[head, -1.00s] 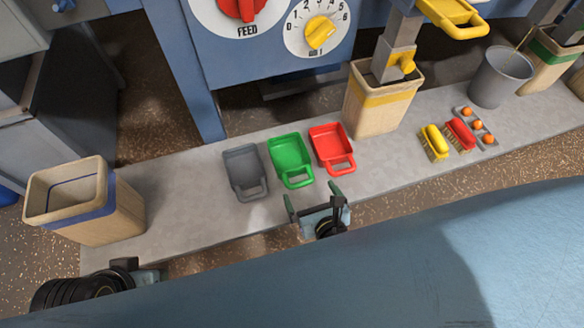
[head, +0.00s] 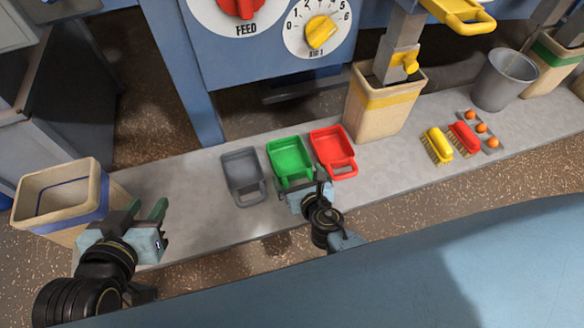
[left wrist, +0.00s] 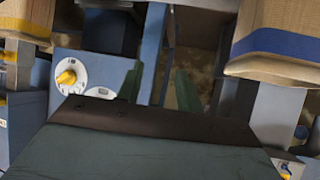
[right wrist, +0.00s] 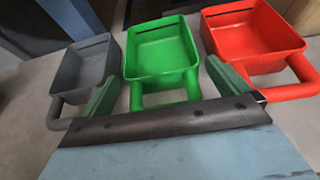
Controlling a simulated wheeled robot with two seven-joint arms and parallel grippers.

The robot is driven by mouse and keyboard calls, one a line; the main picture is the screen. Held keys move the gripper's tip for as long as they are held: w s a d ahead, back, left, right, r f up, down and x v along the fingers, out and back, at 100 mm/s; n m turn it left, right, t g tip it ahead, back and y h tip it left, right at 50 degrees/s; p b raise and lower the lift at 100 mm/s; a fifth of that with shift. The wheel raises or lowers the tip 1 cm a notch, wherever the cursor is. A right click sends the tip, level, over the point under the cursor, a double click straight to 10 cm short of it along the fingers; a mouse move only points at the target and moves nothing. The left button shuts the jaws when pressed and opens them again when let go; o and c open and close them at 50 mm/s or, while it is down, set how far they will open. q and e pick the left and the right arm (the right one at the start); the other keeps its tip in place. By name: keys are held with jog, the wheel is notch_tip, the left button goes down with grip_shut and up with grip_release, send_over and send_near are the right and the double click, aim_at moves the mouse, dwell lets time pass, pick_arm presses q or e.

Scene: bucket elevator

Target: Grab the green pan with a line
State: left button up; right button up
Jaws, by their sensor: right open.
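The green pan (head: 288,157) stands on the grey slab between a grey pan (head: 241,172) and a red pan (head: 331,146). In the right wrist view the green pan (right wrist: 160,50) shows a dark line on its far inner wall and its loop handle towards me. My right gripper (head: 306,184) is at the handle end, open and empty. In the right wrist view its fingers (right wrist: 165,90) are spread to either side of the green handle; contact cannot be told. My left gripper (head: 148,212) is open and empty over the slab's left end, beside a blue-banded bin.
The blue-banded bin (head: 62,197) stands at the left and a yellow-banded bin (head: 382,108) right of the pans. Two brushes (head: 437,144) and a small holder with orange balls lie further right, near a grey bucket (head: 502,79). A blue dial panel rises behind.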

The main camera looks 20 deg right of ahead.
aim_at(295, 171)
jog(key=b+x, duration=0.1)
jog(key=x, duration=0.2)
jog(key=shift+s+f, duration=0.1)
jog(key=shift+f, duration=0.05)
jog(key=shift+w, duration=0.2)
pick_arm(q)
notch_tip(295, 171, up, 5)
jog(key=w+d+t+h, duration=0.1)
jog(key=w+t, duration=0.1)
jog(key=t, duration=0.2)
jog(key=shift+w+d+r, duration=0.15)
jog(key=shift+w+d, duration=0.15)
jog(key=shift+d, duration=0.1)
pick_arm(e)
jog(key=c, duration=0.7)
jog(key=shift+o, duration=0.2)
